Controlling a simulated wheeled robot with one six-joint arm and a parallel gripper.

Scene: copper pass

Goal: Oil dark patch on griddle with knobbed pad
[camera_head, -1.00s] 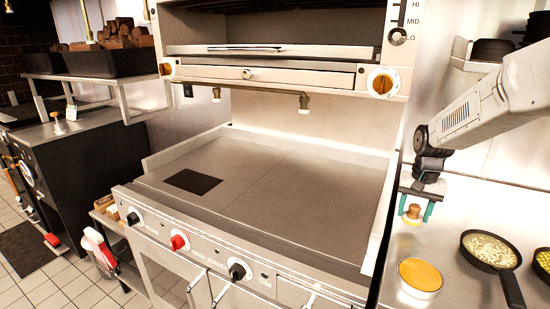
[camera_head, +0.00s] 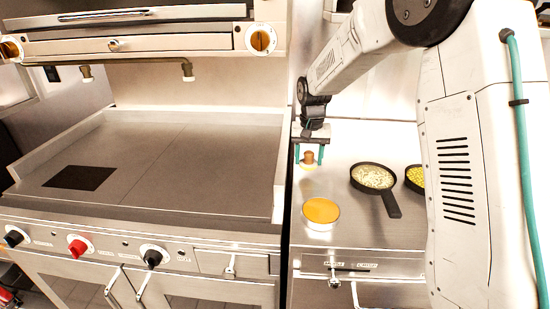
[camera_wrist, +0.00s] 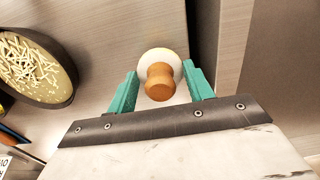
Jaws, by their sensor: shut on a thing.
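The knobbed pad, a wooden knob (camera_head: 309,156) on a pale round pad, is at the back left of the right-hand counter. My gripper (camera_head: 310,153) has its green fingers on either side of the knob and is shut on it. In the wrist view the knob (camera_wrist: 159,82) shows between the two fingertips (camera_wrist: 160,85), with the pale pad (camera_wrist: 160,56) beyond it. I cannot tell whether the pad touches the counter. The griddle (camera_head: 200,165) is to the left, with the square dark patch (camera_head: 78,177) on its left part. A tub of orange-yellow liquid (camera_head: 321,211) stands in front of the pad.
A pan of pale strips (camera_head: 373,177) and a pan of yellow pieces (camera_head: 414,178) stand right of the pad. The griddle's raised right wall (camera_head: 279,165) lies between it and the counter. A broiler (camera_head: 130,40) overhangs the griddle's back. The griddle top is otherwise clear.

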